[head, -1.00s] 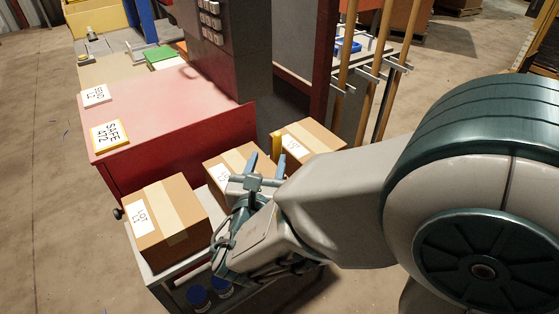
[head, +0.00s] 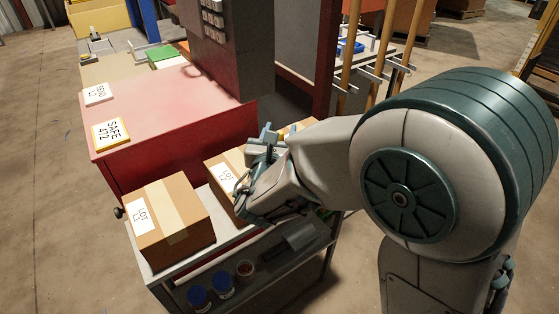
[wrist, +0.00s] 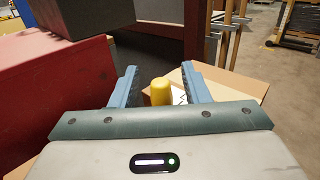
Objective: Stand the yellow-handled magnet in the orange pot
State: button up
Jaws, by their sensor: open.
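The magnet's yellow handle (wrist: 160,91) stands upright in the wrist view, in the gap between my fingers; its lower end is hidden by the gripper body. In the head view my arm almost entirely hides it. My gripper (wrist: 158,70) is open, with one blue finger on each side of the handle and no clear contact. In the head view my gripper (head: 268,136) is over the row of cartons, at the middle one. A small reddish-brown round container (head: 245,268) is on the cart's lower shelf; I cannot tell whether it is the orange pot.
A carton (head: 178,228) stands at the cart's near left, with a middle carton (head: 212,170) and a far carton (head: 300,127) mostly behind my arm. Blue-lidded jars (head: 197,296) are on the lower shelf. A red cabinet (head: 150,155) adjoins the cart. Wooden poles (head: 378,62) stand behind.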

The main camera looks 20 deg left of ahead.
grip_shut()
